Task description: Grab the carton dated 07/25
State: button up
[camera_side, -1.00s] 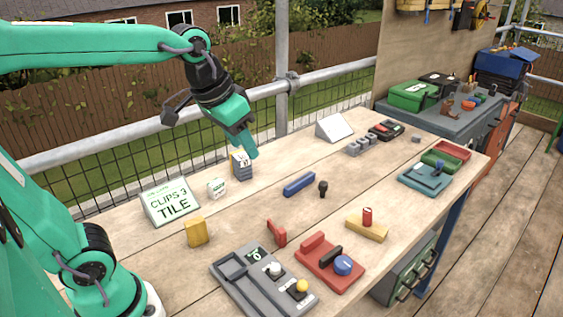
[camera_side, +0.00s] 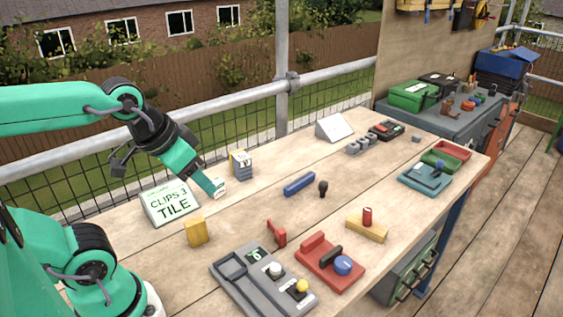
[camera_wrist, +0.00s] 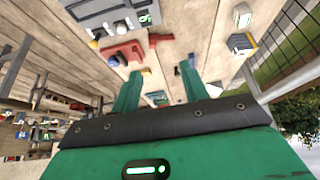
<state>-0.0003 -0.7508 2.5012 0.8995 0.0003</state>
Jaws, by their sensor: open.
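A small white carton (camera_side: 219,195) stands on the bench in the side view, largely hidden behind my gripper's fingers. A striped carton (camera_side: 241,165), yellow, white and dark blue, stands behind it to the right. I cannot read a date on either one. My gripper (camera_side: 215,187) is in front of the white carton in the side view; I cannot tell whether they touch. In the wrist view my gripper (camera_wrist: 160,69) has its green fingers apart, with nothing held between them. The striped carton (camera_wrist: 240,43) lies right of the fingers there.
A sign reading CLIPS 3 TILE (camera_side: 171,204) stands left of my gripper. A yellow block (camera_side: 197,232) is nearer the camera. A blue bar (camera_side: 299,184), a grey tray (camera_side: 262,283) and a red fixture (camera_side: 329,263) occupy the bench. A railing runs behind.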

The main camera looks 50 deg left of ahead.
dwell(0.3)
jog(key=shift+o, duration=1.2)
jog(key=shift+w, duration=0.1)
